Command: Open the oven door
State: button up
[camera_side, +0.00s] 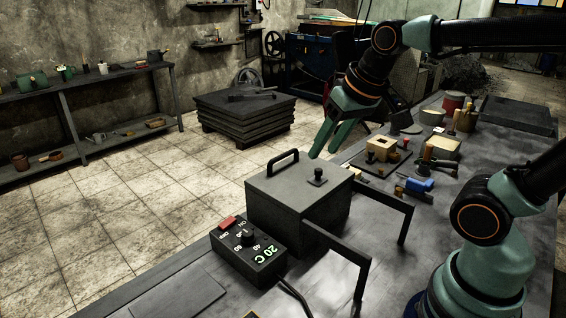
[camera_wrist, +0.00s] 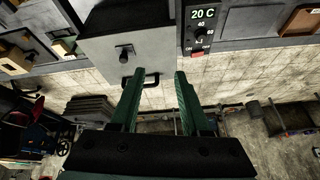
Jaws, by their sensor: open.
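The oven is a dark grey box (camera_side: 300,215) on the bench in the side view. A black bar handle (camera_side: 283,163) stands at its far left edge, and a small black knob (camera_side: 318,177) is on its top. My gripper (camera_side: 327,150), with green fingers, is open and empty, above and to the right of the handle. In the wrist view the oven (camera_wrist: 125,25) is at the top, with the handle (camera_wrist: 140,76) beyond my gripper (camera_wrist: 158,76), partly overlapped by the left finger. I see no contact with it. The oven looks closed.
A control box (camera_side: 248,252) with a red switch and a "20 C" display sits beside the oven. Two black brackets (camera_side: 362,280) stand at the oven's near right. Small tools and a wooden block (camera_side: 383,149) lie farther back on the bench. Open floor lies left of it.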

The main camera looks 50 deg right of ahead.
jog(key=w+d+r+m+g, duration=0.2)
jog(key=w+d+r+m, duration=0.15)
jog(key=w+m, duration=0.5)
jog(key=m+g, duration=0.1)
jog(key=m, duration=0.6)
send_near(284, 154)
jog(key=f, duration=0.2)
jog(key=w+f, duration=0.1)
jog(key=f, duration=0.5)
jog(key=shift+w+a, duration=0.1)
jog(key=shift+w, duration=0.2)
jog(key=shift+c, duration=0.4)
jog(key=shift+r, duration=0.1)
grip_shut()
